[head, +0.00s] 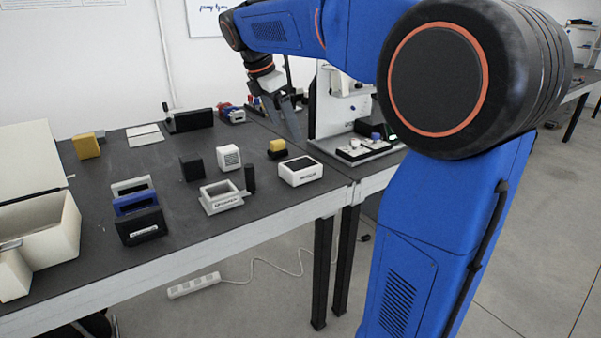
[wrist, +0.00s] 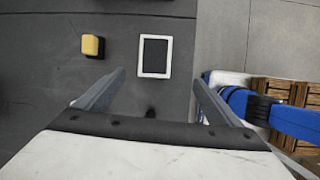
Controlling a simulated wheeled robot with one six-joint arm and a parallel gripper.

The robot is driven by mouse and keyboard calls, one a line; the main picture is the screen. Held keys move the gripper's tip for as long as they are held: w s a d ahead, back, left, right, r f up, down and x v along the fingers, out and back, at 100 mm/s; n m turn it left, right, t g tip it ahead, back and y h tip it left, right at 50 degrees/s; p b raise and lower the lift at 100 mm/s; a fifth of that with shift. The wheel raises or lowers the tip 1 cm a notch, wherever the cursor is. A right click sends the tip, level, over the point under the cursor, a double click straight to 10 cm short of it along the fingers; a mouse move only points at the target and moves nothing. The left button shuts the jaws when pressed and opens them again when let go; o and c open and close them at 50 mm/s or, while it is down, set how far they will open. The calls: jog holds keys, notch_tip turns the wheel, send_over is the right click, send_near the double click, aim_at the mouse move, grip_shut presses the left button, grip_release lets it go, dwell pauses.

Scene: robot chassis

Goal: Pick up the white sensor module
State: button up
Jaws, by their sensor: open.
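Several white items could be the sensor module, and I cannot tell which from the label. In the head view a small white cube with a vented face (head: 229,157) stands on the dark bench. To its right lies a low white box with a dark top (head: 313,174); it shows in the wrist view (wrist: 155,74) just beyond and between my fingertips. A white open frame-like holder (head: 222,204) sits nearer the front edge. My gripper (head: 291,116) is open and empty, pointing down above the bench, apart from all of these. It also shows in the wrist view (wrist: 158,77).
A yellow-topped dark block (head: 277,148) is left of the low box in the wrist view (wrist: 91,46). Dark blocks (head: 191,168), standing frames (head: 140,225) and an open cream box (head: 58,246) stand leftward. White equipment (head: 332,105) stands behind right.

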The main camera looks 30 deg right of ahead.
jog(key=w+n, duration=0.1)
send_near(299, 164)
jog(key=x, duration=0.5)
jog(key=shift+d+f, duration=0.15)
jog(key=shift+d, duration=0.2)
jog(key=shift+x, duration=2.6)
jog(key=shift+a+f, duration=0.2)
jog(key=c, duration=1.3)
